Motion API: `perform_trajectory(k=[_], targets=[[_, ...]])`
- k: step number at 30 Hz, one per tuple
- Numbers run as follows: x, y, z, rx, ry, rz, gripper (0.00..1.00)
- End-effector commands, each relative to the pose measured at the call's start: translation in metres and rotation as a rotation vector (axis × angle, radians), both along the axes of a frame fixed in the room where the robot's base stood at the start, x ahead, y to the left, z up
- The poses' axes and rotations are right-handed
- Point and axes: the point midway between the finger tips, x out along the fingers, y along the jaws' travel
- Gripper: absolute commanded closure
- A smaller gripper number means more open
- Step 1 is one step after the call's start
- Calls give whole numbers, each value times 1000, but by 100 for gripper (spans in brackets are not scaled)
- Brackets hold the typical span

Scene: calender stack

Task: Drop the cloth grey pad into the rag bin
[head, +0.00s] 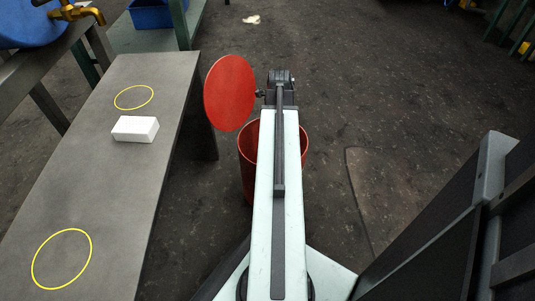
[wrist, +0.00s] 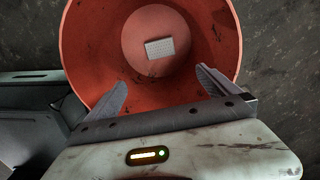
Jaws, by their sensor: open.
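The red rag bin (head: 247,180) stands on the floor just beyond the bench, partly hidden behind my arm. In the wrist view I look down into the open bin (wrist: 88,55). A small light grey pad (wrist: 160,47), with a fine grid of dots, lies on the bin's bottom. My gripper (wrist: 161,84) is over the near side of the bin's mouth, its two fingers spread with nothing between them. In the head view the fingers are hidden.
A round red disc (head: 230,93) stands tilted up beside the bin. A white block (head: 135,129) lies on the grey bench (head: 115,190) between two yellow rings. A blue crate (head: 152,15) is at the back left. A dark framed structure (head: 455,225) stands at the right.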

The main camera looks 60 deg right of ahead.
Motion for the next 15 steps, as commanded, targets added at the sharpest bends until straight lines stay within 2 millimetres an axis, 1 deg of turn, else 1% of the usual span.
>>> perform_trajectory(k=[5, 12, 15], targets=[[0, 0, 24, 0, 0, 0, 0], [1, 0, 69, 0, 0, 0, 0], [1, 0, 79, 0, 0, 0, 0]])
